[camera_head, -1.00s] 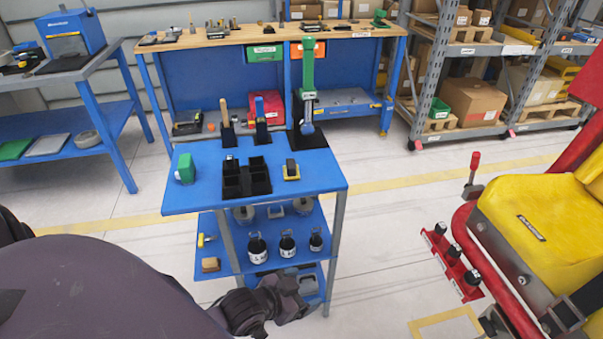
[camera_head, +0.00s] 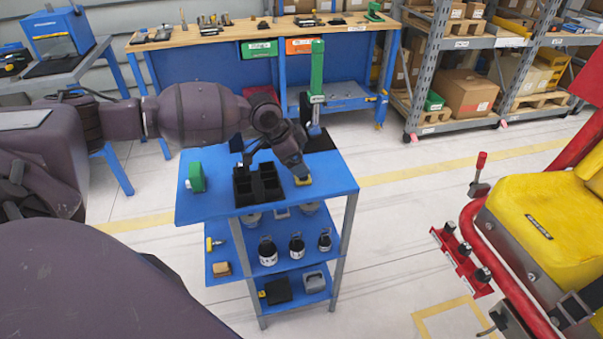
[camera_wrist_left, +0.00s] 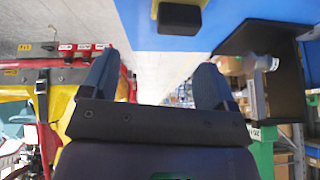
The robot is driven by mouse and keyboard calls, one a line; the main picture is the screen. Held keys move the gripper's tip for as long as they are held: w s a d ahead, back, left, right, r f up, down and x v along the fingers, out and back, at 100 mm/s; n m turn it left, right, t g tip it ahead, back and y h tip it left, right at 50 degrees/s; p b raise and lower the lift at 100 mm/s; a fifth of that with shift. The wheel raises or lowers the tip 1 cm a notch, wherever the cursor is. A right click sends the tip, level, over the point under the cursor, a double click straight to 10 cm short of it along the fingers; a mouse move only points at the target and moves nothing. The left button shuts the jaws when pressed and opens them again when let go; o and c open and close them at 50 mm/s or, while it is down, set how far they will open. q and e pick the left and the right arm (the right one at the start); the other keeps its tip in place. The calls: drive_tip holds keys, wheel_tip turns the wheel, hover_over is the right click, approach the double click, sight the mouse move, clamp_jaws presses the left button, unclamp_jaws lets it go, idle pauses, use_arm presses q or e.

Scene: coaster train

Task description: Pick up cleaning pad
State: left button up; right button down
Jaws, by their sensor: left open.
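The cleaning pad appears to be the small yellow block with a black top (camera_head: 304,181) lying on the right part of the blue cart's top (camera_head: 330,168). My left gripper (camera_head: 298,172) hangs over it and covers much of it in the head view. In the left wrist view the black and yellow block (camera_wrist_left: 180,17) shows at the top edge, cut off by the frame. The two fingers of my left gripper (camera_wrist_left: 158,72) are spread apart with nothing between them. The block lies beyond the fingertips. My right gripper is not in view.
A black divided holder (camera_head: 258,184) and a green block (camera_head: 196,177) stand on the cart top, left of my gripper. Bottles (camera_head: 267,250) and a tan block (camera_head: 221,268) sit on the shelf below.

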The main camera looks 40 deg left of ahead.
use_arm(q)
drive_tip(key=a+r+g, duration=0.1)
drive_tip(key=a+r, duration=0.2)
drive_tip(key=a, duration=0.1)
drive_tip(key=shift+n, duration=0.3)
drive_tip(key=x, duration=0.4)
drive_tip(key=shift+s+f, duration=0.25)
drive_tip(key=shift+f, duration=0.05)
drive_tip(key=x, duration=0.2)
drive_tip(key=b+x, duration=0.1)
drive_tip(key=x, duration=0.1)
drive_tip(key=shift+w+d+f, duration=0.1)
drive_tip(key=shift+w+d, duration=0.15)
drive_tip(key=shift+d, duration=0.15)
drive_tip(key=shift+w+d+f, duration=0.1)
drive_tip(key=shift+f, duration=0.35)
drive_tip(key=shift+c, duration=0.3)
drive_tip(key=c, duration=0.7)
